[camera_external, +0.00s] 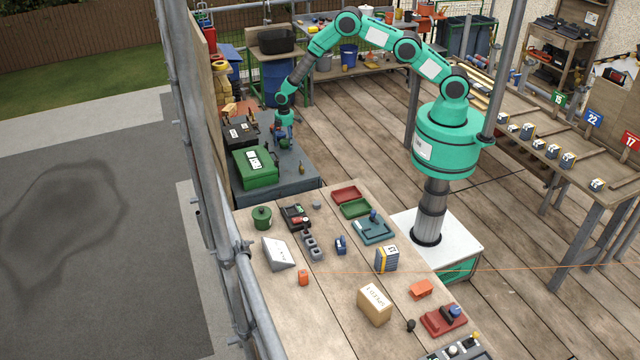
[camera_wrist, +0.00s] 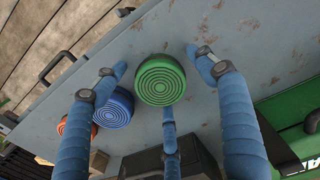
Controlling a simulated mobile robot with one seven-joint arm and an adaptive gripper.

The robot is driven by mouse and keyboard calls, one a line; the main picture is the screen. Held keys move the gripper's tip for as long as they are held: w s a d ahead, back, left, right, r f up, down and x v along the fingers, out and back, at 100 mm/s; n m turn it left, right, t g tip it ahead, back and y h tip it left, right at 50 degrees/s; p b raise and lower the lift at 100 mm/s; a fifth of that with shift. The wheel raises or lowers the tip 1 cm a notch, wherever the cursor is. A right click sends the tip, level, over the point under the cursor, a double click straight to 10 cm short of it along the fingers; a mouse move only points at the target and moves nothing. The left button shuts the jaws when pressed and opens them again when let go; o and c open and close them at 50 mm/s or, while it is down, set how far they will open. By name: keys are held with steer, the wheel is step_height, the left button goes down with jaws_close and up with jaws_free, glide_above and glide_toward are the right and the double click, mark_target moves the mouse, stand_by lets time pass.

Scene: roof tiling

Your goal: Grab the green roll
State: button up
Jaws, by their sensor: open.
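The green roll (camera_wrist: 160,80) shows in the wrist view as a round green disc with ring grooves, on the grey bench top (camera_wrist: 245,38). My gripper (camera_wrist: 161,66) is open, with blue fingers to the left and right of the roll and a third finger at its lower edge. I cannot tell whether any finger touches it. In the external view my gripper (camera_external: 284,138) hangs low over the grey bench (camera_external: 300,183) beside the cases. I cannot make out the green roll there.
A blue roll (camera_wrist: 113,108) lies close to the green roll's lower left, with an orange roll (camera_wrist: 62,126) farther left. A black case (camera_external: 240,134) and a green case (camera_external: 256,168) stand on the bench. Bare bench lies above the green roll in the wrist view.

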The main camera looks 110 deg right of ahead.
mark_target(285, 141)
steer(key=c, duration=1.3)
steer(key=shift+r, duration=0.15)
steer(key=shift+r, duration=0.7)
steer(key=shift+w+r+b, duration=0.1)
steer(key=shift+r+b, duration=0.2)
steer(key=shift+r, duration=0.65)
steer(key=s+a+r+b, duration=0.1)
steer(key=s+a, duration=0.8)
steer(key=s, duration=0.4)
steer(key=shift+s+r, duration=0.15)
steer(key=shift+r, duration=0.1)
